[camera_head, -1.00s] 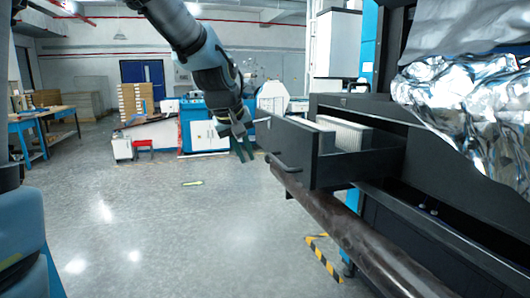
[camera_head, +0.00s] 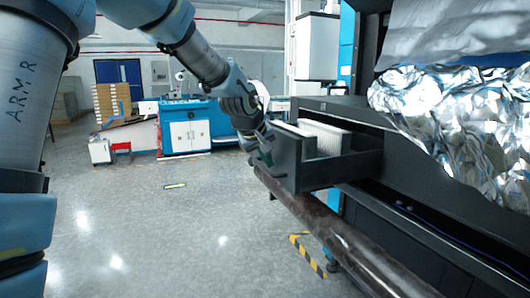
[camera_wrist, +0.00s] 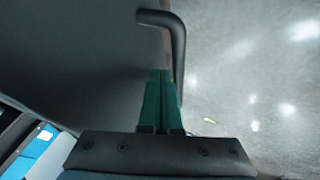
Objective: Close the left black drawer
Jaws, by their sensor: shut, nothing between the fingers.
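The black drawer (camera_head: 316,172) is pulled out of the dark machine at the right of the head view, with white ribbed contents showing inside. Its front panel fills the left of the wrist view (camera_wrist: 75,60), with a black bar handle (camera_wrist: 178,50) along its edge. My gripper (camera_head: 262,158) is at the drawer's front face in the head view, beside the handle. In the wrist view its green fingers (camera_wrist: 161,100) are shut and empty, close to the panel and the handle. I cannot tell whether they touch the panel.
A long dark roller (camera_head: 340,232) runs below the drawer. Crumpled silver foil (camera_head: 455,120) hangs from the machine at the right. A yellow-black striped floor marking (camera_head: 307,254) lies under the roller. The grey floor (camera_head: 160,235) at the left is clear.

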